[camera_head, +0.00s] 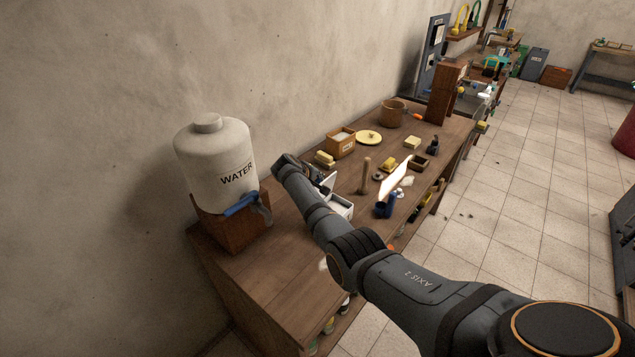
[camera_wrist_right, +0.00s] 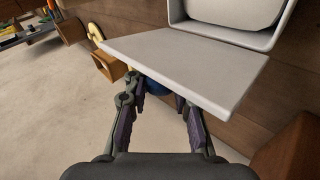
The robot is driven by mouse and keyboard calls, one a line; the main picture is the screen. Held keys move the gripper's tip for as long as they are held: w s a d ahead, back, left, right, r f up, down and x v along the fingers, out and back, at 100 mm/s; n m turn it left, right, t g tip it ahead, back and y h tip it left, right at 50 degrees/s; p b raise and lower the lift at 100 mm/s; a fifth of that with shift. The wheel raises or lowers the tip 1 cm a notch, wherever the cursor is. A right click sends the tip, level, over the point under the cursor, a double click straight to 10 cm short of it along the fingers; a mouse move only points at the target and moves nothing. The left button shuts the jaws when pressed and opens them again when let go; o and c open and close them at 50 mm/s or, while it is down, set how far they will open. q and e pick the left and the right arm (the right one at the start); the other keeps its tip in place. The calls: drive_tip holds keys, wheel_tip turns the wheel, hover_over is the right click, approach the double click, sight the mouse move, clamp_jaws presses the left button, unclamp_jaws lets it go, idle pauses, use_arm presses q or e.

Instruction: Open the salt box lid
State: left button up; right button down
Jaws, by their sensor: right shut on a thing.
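The salt box (camera_head: 342,208) is a white box on the wooden counter, partly hidden behind my right arm. In the right wrist view, the open box (camera_wrist_right: 222,36) shows pale contents inside its rim. Its pale grey lid (camera_wrist_right: 190,66) stands out from the box edge, away from the opening. My right gripper (camera_wrist_right: 160,92) has a finger on each side below the lid, and the lid hides the fingertips. It is shut on the lid. In the head view the right gripper (camera_head: 322,182) is at the box, mostly hidden by its own wrist. My left gripper is not in view.
A water jug (camera_head: 215,155) on a wooden stand is left of my arm. Behind the box are a wooden box (camera_head: 341,143), a yellow disc (camera_head: 368,137) and a basket (camera_head: 392,112).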

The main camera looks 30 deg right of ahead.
drive_tip(key=shift+w+a+r, duration=0.2)
drive_tip(key=shift+r, duration=0.05)
drive_tip(key=c, duration=1.6)
unclamp_jaws()
drive_tip(key=o, duration=0.4)
drive_tip(key=shift+s+a+r, duration=0.1)
drive_tip(key=shift+s+a, duration=0.05)
drive_tip(key=shift+a, duration=0.15)
drive_tip(key=shift+o, duration=0.2)
drive_tip(key=shift+d, duration=0.2)
drive_tip(key=v, duration=1.2)
drive_tip(key=shift+s, duration=0.1)
